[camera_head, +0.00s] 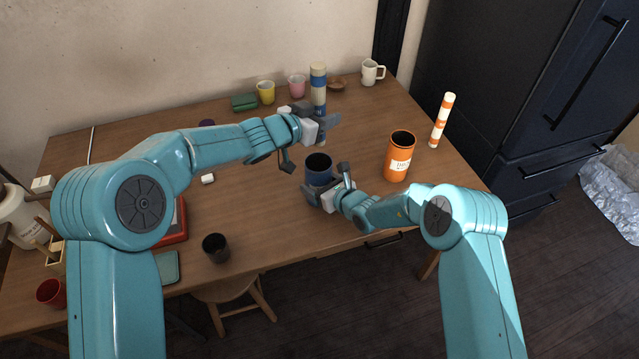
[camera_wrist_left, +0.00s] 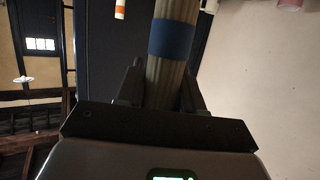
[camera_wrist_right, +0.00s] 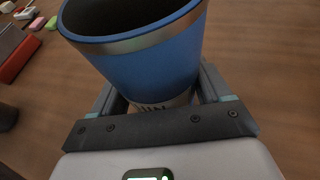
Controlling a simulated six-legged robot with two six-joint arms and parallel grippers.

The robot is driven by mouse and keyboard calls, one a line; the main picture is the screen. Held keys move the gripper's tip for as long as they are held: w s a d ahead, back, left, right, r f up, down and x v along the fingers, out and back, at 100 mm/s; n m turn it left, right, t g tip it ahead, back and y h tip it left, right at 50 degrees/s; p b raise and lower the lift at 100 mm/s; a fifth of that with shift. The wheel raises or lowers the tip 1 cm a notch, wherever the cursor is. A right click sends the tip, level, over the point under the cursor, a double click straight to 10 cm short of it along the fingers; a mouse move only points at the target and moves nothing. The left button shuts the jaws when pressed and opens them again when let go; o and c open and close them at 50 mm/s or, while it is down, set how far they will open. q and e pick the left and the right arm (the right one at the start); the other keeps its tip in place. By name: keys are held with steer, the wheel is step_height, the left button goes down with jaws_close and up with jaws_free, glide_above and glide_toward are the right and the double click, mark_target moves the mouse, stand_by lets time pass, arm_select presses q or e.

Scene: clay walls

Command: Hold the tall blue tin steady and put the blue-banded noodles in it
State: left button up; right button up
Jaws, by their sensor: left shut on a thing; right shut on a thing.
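The blue-banded noodles (camera_head: 318,78), a tall pale bundle with blue bands, stand upright in my left gripper (camera_head: 326,123). In the left wrist view the noodles (camera_wrist_left: 174,40) pass between the fingers. The tall blue tin (camera_head: 318,166) stands upright on the table with its dark open mouth up. My right gripper (camera_head: 327,183) is shut on it from the near side. In the right wrist view the tin (camera_wrist_right: 150,60) sits between the fingers. The noodles appear above and behind the tin, apart from it; their lower end is hidden by my left gripper.
An orange tin (camera_head: 398,158) and orange-banded noodles (camera_head: 441,121) stand to the right on the table (camera_head: 270,215). Yellow (camera_head: 266,92) and pink (camera_head: 297,87) cups, a white mug (camera_head: 372,72) and a brown bowl (camera_head: 337,84) line the back. A dark cup (camera_head: 216,247) stands front left.

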arm_select(q)
step_height(320, 180, down, 11)
steer(key=shift+r, duration=0.15)
stand_by(1.0)
steer(key=o, duration=1.2)
steer(key=shift+c, duration=0.2)
steer(key=v, duration=1.2)
